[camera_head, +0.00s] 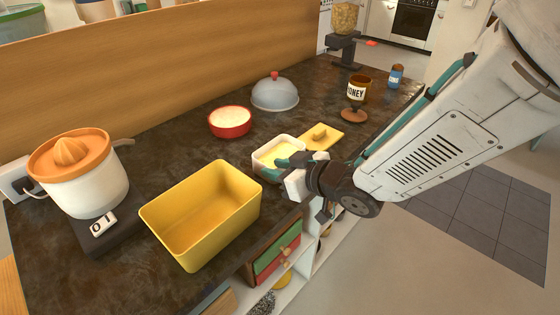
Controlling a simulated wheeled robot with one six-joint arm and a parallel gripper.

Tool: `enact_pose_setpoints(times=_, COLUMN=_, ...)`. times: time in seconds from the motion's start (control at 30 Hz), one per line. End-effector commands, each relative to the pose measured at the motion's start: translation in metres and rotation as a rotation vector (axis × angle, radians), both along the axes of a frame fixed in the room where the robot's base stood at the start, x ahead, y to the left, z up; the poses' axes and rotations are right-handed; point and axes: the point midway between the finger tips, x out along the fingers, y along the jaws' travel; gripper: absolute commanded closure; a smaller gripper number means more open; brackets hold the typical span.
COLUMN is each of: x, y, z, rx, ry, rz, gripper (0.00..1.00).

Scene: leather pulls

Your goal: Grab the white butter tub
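The white butter tub (256,158) stands without its lid on the dark countertop, right of the yellow bin, with pale yellow butter showing inside. Its yellow lid (322,137) with a raised handle lies on the counter just behind and to the right. My gripper (284,168) is at the tub's front right side, and a teal finger overlaps the tub's rim in the picture. The gripper hides the tub's right corner. Whether the fingers touch or hold the tub cannot be told from here.
A yellow open bin (205,225) stands left of the tub. The counter's front edge runs below my gripper.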

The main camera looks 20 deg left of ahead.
Motion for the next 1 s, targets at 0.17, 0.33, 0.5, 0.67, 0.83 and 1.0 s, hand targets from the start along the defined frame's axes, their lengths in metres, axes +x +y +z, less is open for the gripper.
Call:
enact_pose_setpoints(times=0.17, x=0.009, y=0.018, z=-0.007, rx=-0.001, ry=0.0, rz=-0.002, gripper=0.72)
enact_pose_setpoints(times=0.33, x=0.019, y=0.04, z=-0.016, rx=-0.002, ry=0.0, rz=-0.003, gripper=0.72)
enact_pose_setpoints(times=0.5, x=0.024, y=0.052, z=-0.021, rx=-0.001, ry=-0.001, rz=-0.003, gripper=0.72)
enact_pose_setpoints(times=0.67, x=0.024, y=0.053, z=-0.021, rx=-0.001, ry=-0.001, rz=-0.004, gripper=0.72)
enact_pose_setpoints(times=0.83, x=0.024, y=0.052, z=-0.021, rx=-0.001, ry=-0.001, rz=-0.004, gripper=1.0)
enact_pose_setpoints(times=1.0, x=0.024, y=0.052, z=-0.02, rx=-0.001, ry=-0.002, rz=-0.003, gripper=1.0)
